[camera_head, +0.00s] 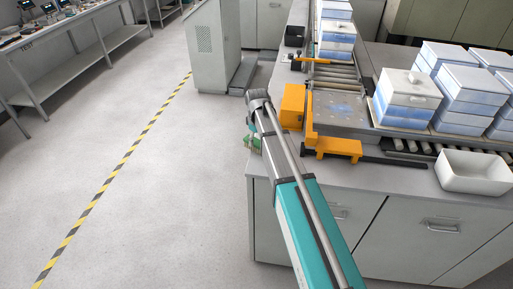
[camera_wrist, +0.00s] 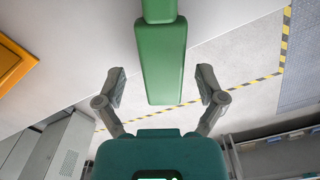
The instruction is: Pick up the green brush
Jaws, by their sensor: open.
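The green brush (camera_wrist: 161,60) shows in the wrist view as a long green block with a narrower part at the top edge. It reaches down the picture between the two fingers of my gripper (camera_wrist: 161,82). The fingers are spread, with a gap on each side of the brush, and neither touches it in the picture. How far the brush is from the fingers in depth is hard to tell. In the head view my arm hides most of that spot. A small green patch shows left of the arm by the counter edge, and I cannot tell whether it is brush or gripper.
The grey counter (camera_head: 402,193) holds an orange fixture (camera_head: 333,147), a white bin (camera_head: 473,172) and a roller conveyor with stacked white-and-blue boxes (camera_head: 408,97). A grey cabinet (camera_head: 212,45) stands behind. The floor (camera_head: 150,190) left of the counter is clear, crossed by a yellow-black stripe.

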